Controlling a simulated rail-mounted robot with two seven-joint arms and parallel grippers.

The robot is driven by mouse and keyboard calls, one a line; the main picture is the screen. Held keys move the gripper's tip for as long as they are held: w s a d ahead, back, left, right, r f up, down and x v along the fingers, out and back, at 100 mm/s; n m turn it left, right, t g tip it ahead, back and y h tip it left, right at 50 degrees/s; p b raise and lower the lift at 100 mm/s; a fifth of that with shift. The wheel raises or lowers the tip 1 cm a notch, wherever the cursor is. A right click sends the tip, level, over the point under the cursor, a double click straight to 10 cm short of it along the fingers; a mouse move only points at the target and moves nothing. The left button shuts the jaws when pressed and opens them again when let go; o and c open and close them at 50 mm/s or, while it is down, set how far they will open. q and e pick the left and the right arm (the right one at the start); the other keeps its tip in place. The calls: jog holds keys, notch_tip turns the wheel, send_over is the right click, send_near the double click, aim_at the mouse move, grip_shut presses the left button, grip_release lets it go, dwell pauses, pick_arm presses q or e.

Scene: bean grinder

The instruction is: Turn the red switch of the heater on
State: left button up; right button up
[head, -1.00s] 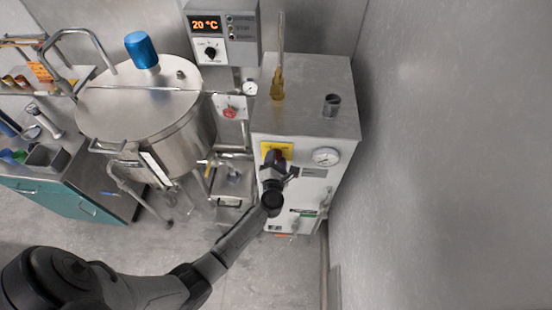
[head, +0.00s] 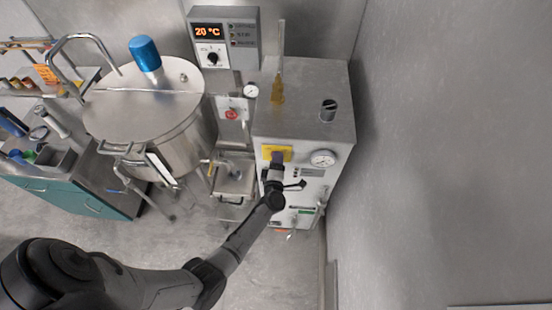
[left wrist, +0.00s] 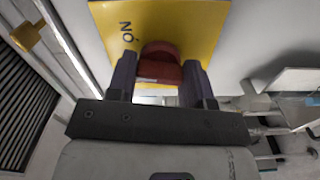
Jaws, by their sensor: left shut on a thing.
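The heater is a white cabinet with a grey metal top (head: 305,100), right of centre in the head view. Its front carries a yellow plate (head: 268,149). In the left wrist view the plate (left wrist: 205,25) fills the top, with an "ON" mark left of the red switch (left wrist: 160,68). My left gripper (head: 277,158) is at the plate. In the wrist view its two dark fingers (left wrist: 158,82) are either side of the red switch, shut on it. The gripper hides the switch in the head view. My right gripper is not in view.
A round pressure gauge (head: 323,158) sits right of the yellow plate, with valve handles below. A steel vat (head: 150,115) and a control box reading 20 °C (head: 225,40) stand to the left. A grey wall (head: 440,150) is close on the right.

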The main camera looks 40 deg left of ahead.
pick_arm(q)
jog(key=m+p, duration=0.1)
jog(key=m, duration=0.3)
jog(key=shift+p, duration=0.3)
jog(key=m, duration=0.2)
jog(key=shift+m+p, duration=0.4)
jog(key=o, duration=0.9)
